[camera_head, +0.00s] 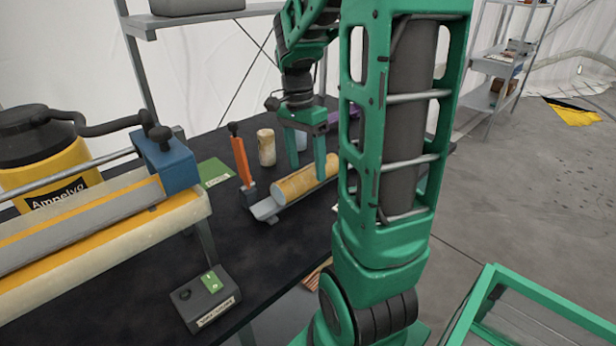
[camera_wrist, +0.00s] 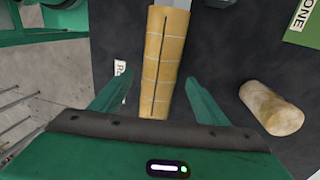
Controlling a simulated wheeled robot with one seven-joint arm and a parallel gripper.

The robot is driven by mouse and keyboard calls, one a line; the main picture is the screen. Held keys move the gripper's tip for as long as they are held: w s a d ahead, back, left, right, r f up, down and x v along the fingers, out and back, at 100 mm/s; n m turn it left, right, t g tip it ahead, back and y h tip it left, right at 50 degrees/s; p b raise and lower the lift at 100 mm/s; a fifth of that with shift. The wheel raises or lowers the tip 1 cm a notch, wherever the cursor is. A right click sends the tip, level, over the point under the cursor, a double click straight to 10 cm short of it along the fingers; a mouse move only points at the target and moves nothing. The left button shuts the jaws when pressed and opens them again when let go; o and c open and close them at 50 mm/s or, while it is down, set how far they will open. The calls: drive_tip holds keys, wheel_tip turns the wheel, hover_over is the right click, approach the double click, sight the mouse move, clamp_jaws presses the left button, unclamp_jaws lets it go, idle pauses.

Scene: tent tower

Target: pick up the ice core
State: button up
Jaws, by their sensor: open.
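The ice core seems to be the yellowish cylinder with faint rings (camera_head: 297,186) lying on a grey cradle (camera_head: 265,209) on the dark table. In the wrist view the cylinder (camera_wrist: 166,62) shows a dark line along its length. My gripper (camera_head: 306,163) is open above the cylinder's far part in the head view. In the wrist view its two green fingers (camera_wrist: 153,86) stand on either side of the cylinder's near end, apart from it. How far the fingertips are above it I cannot tell.
A short tan cylinder (camera_head: 266,148) stands behind; it also shows in the wrist view (camera_wrist: 271,107). An orange-handled upright tool (camera_head: 241,160) stands at the cradle's left end. A grey box (camera_head: 208,298) sits at the front. A blue clamp block (camera_head: 166,160) and long tube occupy the left.

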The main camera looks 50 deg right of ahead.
drive_tip(key=shift+s+f, duration=0.15)
drive_tip(key=shift+f, duration=0.85)
drive_tip(key=c, duration=1.6)
